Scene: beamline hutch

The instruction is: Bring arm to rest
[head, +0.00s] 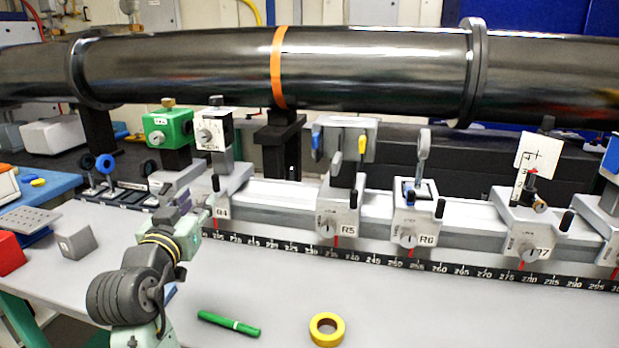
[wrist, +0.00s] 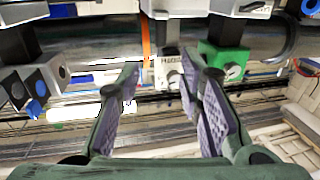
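My arm reaches up from the lower left of the head view. My gripper (head: 188,212) is above the table, in front of the rail's left end near the R4 carrier (head: 232,180). In the wrist view my gripper (wrist: 160,85) has its two grey-padded fingers spread apart. Nothing is held between them. Beyond the fingertips a white block-shaped mount (wrist: 170,70) and a green mount (wrist: 222,62) show. The same white mount (head: 213,130) and green mount (head: 168,130) stand behind my gripper in the head view. From these frames I cannot tell the exact gap to the R4 carrier.
A rail with carriers R5 (head: 340,222), R6 (head: 413,224) and R7 (head: 531,238) runs right. A dark beam pipe (head: 370,65) crosses behind. A green marker (head: 229,323) and yellow tape roll (head: 327,329) lie in front. A red block (head: 10,254) and grey block (head: 75,241) sit left.

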